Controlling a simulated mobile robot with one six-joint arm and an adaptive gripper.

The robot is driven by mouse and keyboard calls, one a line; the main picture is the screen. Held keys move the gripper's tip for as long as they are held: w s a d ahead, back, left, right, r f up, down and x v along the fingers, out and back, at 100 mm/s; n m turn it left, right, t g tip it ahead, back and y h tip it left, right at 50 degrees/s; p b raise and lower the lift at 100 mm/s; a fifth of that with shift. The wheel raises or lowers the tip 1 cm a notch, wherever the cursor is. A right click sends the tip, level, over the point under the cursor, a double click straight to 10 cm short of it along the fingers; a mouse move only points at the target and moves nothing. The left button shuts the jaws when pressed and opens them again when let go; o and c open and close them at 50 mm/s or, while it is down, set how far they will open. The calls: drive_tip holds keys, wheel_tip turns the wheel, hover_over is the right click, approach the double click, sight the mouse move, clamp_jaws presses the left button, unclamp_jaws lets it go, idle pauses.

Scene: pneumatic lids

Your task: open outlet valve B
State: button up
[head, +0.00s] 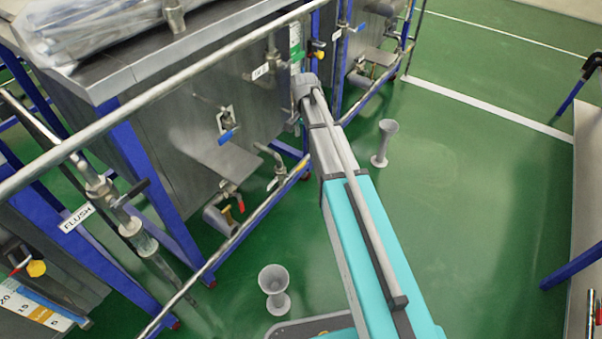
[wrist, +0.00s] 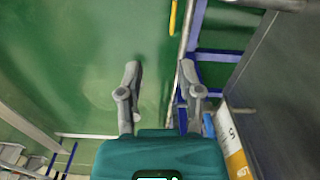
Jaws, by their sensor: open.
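My gripper (wrist: 161,92) is open in the wrist view, with nothing between its fingers. In the head view the far end of my arm is beside the tank frame, and the gripper is hidden there. A valve with a blue handle (head: 228,137) is on the front tank's side. A lower valve with a red handle (head: 238,201) is near its foot. A small yellow handle (head: 319,55) shows near the far tank. In the wrist view a yellow bar (wrist: 173,17) is ahead of the gripper. I cannot read which valve is outlet B.
A long metal rail (head: 150,95) and blue frame posts (head: 135,150) line the tanks. A "FLUSH" label (head: 77,217) hangs at left. Grey funnel-shaped stands (head: 274,287) (head: 384,143) are on the floor. The green floor (head: 460,200) at right is clear.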

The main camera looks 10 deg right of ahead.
drive_tip(key=m+b, duration=0.1)
drive_tip(key=b, duration=0.3)
hover_over(301, 164)
wheel_tip(301, 164, down, 5)
drive_tip(key=shift+f, duration=0.2)
wheel_tip(301, 164, down, 14)
drive_tip(key=b, duration=1.3)
drive_tip(key=shift+r, duration=0.25)
clamp_jaws()
idle(0.4)
